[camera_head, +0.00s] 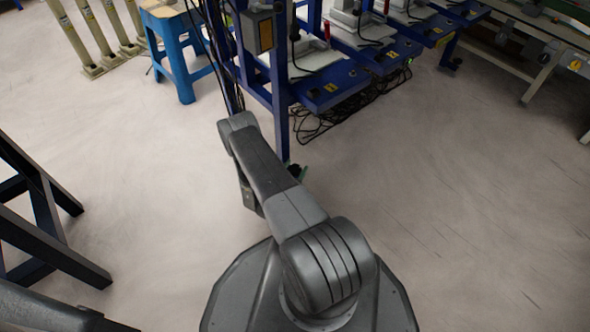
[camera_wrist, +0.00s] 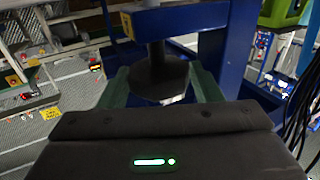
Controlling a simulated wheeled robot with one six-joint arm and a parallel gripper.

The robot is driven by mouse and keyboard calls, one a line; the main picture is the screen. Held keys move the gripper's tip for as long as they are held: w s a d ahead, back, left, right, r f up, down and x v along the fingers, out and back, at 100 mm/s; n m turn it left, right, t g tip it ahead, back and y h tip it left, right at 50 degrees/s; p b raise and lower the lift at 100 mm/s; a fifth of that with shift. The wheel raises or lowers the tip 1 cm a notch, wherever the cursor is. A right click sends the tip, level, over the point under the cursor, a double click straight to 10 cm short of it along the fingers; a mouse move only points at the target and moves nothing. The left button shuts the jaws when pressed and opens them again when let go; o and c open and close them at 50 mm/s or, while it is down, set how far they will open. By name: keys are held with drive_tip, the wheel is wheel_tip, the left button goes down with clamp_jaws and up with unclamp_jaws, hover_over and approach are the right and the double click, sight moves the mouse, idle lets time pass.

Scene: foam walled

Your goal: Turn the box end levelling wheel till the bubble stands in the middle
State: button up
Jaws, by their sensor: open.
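In the wrist view, my gripper (camera_wrist: 161,86) is open, with one greenish finger on each side of a dark round wheel-like part (camera_wrist: 160,75). This part hangs on a dark stem under a blue frame (camera_wrist: 170,22). I cannot tell whether the fingers touch it, or whether it is the box end levelling wheel. A small bright patch shows at its lower edge. No bubble can be made out in either view. In the head view my gripper is mostly hidden behind my arm.
Blue benches (camera_head: 330,85) with white machines stand ahead, with black cables (camera_head: 345,118) on the floor below. A blue stool (camera_head: 180,55) and beige posts (camera_head: 85,35) are at the upper left. A dark trestle (camera_head: 45,215) is at the left. The floor at right is clear.

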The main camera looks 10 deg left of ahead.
drive_tip(key=c, duration=0.7)
drive_tip(key=shift+m+h, duration=0.3)
drive_tip(key=shift+h, duration=0.2)
drive_tip(key=m+g+h, duration=0.1)
drive_tip(key=h, duration=0.1)
drive_tip(key=m+g+h, duration=0.1)
drive_tip(key=m+h, duration=0.1)
drive_tip(key=shift+g+h, duration=0.3)
drive_tip(key=shift+h, duration=0.1)
drive_tip(key=shift+m+g+h, duration=1.8)
drive_tip(key=shift+m+h, duration=0.2)
drive_tip(key=shift+h, duration=0.1)
drive_tip(key=shift+g, duration=0.3)
drive_tip(key=o, duration=0.7)
